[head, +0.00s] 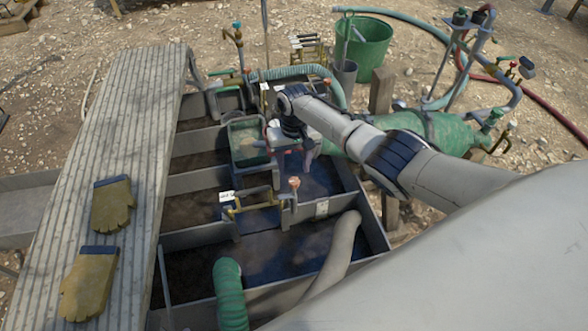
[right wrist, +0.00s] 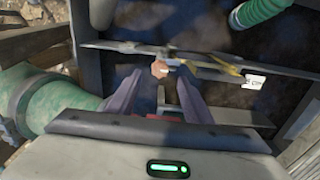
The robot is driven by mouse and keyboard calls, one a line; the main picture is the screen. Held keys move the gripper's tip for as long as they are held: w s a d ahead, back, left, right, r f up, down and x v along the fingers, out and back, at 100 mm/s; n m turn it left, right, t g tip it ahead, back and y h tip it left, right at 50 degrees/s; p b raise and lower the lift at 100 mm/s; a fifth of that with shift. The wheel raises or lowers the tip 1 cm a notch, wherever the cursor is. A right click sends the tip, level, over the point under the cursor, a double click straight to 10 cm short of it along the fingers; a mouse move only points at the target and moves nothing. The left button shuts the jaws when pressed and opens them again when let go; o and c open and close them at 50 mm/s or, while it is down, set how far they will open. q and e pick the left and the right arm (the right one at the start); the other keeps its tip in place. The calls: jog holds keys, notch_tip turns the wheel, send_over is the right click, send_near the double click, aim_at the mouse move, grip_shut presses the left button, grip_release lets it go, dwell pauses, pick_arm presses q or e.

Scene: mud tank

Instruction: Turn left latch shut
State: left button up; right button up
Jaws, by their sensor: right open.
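My right gripper (head: 298,155) is open over the tank's middle; its two dark fingers also show in the right wrist view (right wrist: 158,80). A gate with a yellow handle (head: 255,206) and a white tag (head: 227,196) sits on a divider nearer me. An orange-red knob (head: 294,183) stands at its right end, apart from the gripper in the head view. In the right wrist view the knob (right wrist: 160,68) appears just beyond the fingertips, with the yellow handle (right wrist: 215,67) to its right. My gripper and arm partly hide a farther fitting. Which latch is the left one, I cannot tell.
The mud tank (head: 190,232) has several walled bays. A green box (head: 248,140) stands left of my gripper. A ribbed walkway (head: 140,150) with two gloves (head: 112,203) lies left. A green hose (head: 229,290) and a grey pipe (head: 340,250) enter nearer bays. A green cylinder (head: 430,130) lies right.

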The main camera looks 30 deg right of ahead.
notch_tip(320, 180, up, 5)
jog(key=shift+f+p, duration=0.1)
jog(key=shift+p, duration=0.5)
jog(key=s+a+f+n+t+y, duration=0.2)
jog(key=s+a+f+n+t, duration=0.2)
jog(key=s+a+f, duration=0.85)
jog(key=s+r+t, duration=0.2)
jog(key=s+r, duration=0.1)
jog(key=s, duration=0.4)
jog(key=s+r+n+t, duration=0.1)
jog(key=s+r, duration=0.3)
jog(key=s, duration=0.4)
jog(key=shift+s+d+t+y, duration=0.2)
jog(key=shift+t+y, duration=0.1)
jog(key=shift+t, duration=0.5)
